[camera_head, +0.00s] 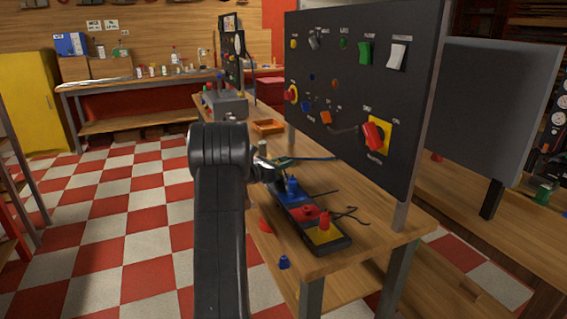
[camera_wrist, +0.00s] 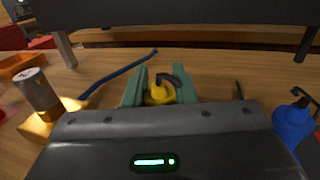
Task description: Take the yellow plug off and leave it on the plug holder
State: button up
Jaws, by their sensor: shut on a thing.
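My gripper (camera_wrist: 160,90) has two teal fingers closed around a yellow plug (camera_wrist: 160,93) with a dark curved lead at its top. In the head view my gripper (camera_head: 284,162) is low over the table, partly hidden by my arm, and the yellow plug cannot be made out there. The plug holder (camera_head: 338,243) is a long black tray with blue, red and yellow parts, just nearer than the gripper. A blue plug (camera_head: 292,186) stands upright at its far end; it also shows in the wrist view (camera_wrist: 293,122). A red plug (camera_head: 324,220) stands near the yellow part.
A black switch panel (camera_head: 350,90) stands over the wooden table's right side. A blue cable (camera_wrist: 118,74) lies beyond the gripper. A metal cylinder (camera_wrist: 38,92) and an orange tray (camera_head: 268,126) are on the table.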

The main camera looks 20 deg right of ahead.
jog(key=shift+f, duration=0.4)
jog(key=o, duration=1)
jog(key=shift+o, duration=0.2)
jog(key=v, duration=1.3)
jog(key=shift+a, duration=0.4)
